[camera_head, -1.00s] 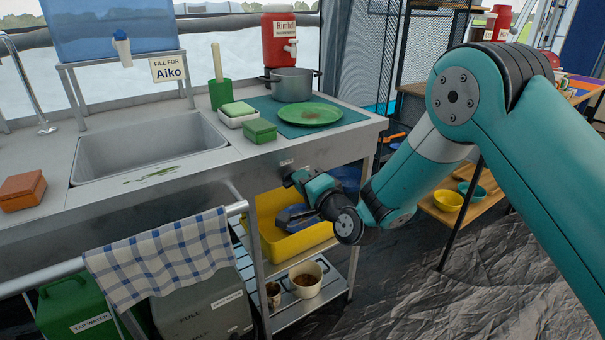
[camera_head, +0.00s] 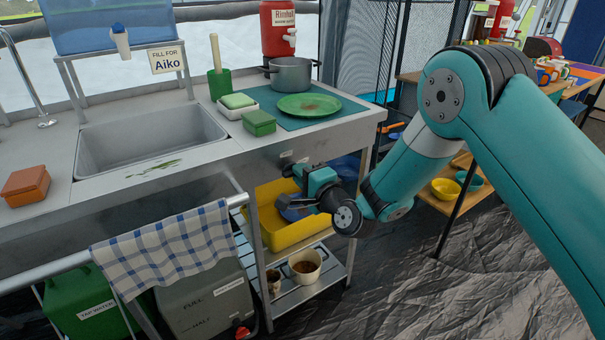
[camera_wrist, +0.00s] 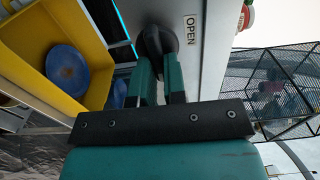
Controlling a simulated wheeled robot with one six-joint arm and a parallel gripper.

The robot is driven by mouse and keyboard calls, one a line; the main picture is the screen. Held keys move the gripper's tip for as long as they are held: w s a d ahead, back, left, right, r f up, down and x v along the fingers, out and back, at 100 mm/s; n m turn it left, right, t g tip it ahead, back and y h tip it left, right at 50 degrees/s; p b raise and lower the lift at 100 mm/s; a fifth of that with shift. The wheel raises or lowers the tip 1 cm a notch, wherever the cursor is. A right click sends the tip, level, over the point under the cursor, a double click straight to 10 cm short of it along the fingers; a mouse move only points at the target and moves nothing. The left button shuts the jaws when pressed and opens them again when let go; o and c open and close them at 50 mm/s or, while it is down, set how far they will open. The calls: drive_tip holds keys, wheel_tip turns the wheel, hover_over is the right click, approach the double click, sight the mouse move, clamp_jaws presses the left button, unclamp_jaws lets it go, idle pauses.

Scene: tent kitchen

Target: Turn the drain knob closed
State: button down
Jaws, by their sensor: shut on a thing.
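The black drain knob (camera_wrist: 155,40) sticks out from the steel front panel of the sink unit (camera_head: 220,170). In the wrist view it lies between the tips of my gripper (camera_wrist: 158,62), which is shut on it. A white label reading OPEN (camera_wrist: 190,32) is on the panel beside the knob. In the head view my gripper (camera_head: 296,172) is at the panel below the counter's right part. The knob is mostly hidden there, and its exact turn angle cannot be told.
A yellow tub (camera_head: 290,238) with blue dishes stands on a shelf just below my gripper. A towel (camera_head: 165,250) hangs on a rail to the left. A green plate (camera_head: 308,106) and a pot (camera_head: 291,75) stand on the counter above. A table with bowls is at the right.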

drive_tip(key=c, duration=1.2)
unclamp_jaws()
drive_tip(key=shift+s+d+f, duration=0.1)
drive_tip(key=shift+b+v, duration=8.6)
drive_tip(key=shift+b, duration=0.1)
drive_tip(key=shift+d, duration=0.1)
